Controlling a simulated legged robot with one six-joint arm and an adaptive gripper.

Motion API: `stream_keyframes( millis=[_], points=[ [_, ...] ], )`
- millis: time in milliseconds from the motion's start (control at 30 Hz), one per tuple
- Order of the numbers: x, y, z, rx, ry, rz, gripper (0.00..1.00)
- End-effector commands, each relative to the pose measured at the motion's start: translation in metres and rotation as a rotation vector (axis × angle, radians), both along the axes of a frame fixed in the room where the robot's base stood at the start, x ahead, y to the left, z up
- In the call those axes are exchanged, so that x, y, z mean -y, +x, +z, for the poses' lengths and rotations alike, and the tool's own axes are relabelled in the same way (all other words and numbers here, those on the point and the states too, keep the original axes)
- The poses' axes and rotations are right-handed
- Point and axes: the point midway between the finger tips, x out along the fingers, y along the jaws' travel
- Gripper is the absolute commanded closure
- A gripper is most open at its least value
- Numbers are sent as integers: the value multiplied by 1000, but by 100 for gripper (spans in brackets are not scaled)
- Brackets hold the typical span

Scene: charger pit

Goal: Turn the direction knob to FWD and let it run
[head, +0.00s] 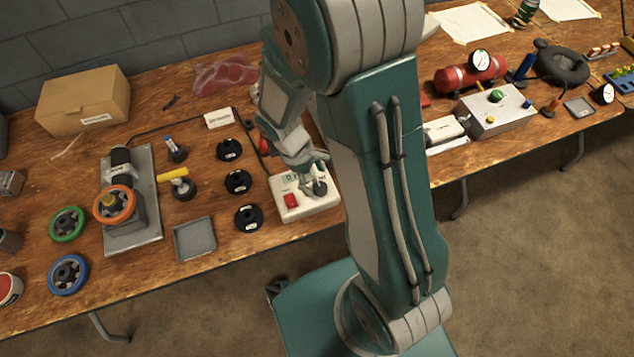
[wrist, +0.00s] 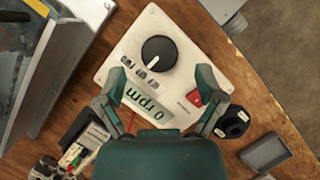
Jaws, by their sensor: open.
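The white control box (head: 305,209) sits on the wooden bench, partly hidden by my gripper in the head view. In the wrist view the box (wrist: 185,60) carries a round black knob (wrist: 158,54) with a white pointer mark. A display (wrist: 148,106) on the box reads "0 rpm". A red switch (wrist: 194,98) is at its right. My gripper (wrist: 163,80) is open and empty above the box, its fingers apart on either side of the display, with the knob beyond them.
A motor unit with an orange handwheel (head: 115,204) stands on a grey plate at left. Black discs (head: 238,181) and a grey tray (head: 195,239) lie between it and the box. A red cylinder (head: 470,73) and a grey box (head: 497,110) are to the right.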

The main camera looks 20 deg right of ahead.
Motion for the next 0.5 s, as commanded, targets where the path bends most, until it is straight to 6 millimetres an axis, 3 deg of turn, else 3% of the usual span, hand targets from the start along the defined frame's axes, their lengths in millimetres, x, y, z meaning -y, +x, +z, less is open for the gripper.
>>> stream_keyframes(
  millis=[200,467,500],
  points=[
    [5,-6,-20,-1,-2,-2,13],
    [5,-6,-22,1,-1,-1,13],
    [5,-6,-22,1,-1,-1,17]
  ],
)
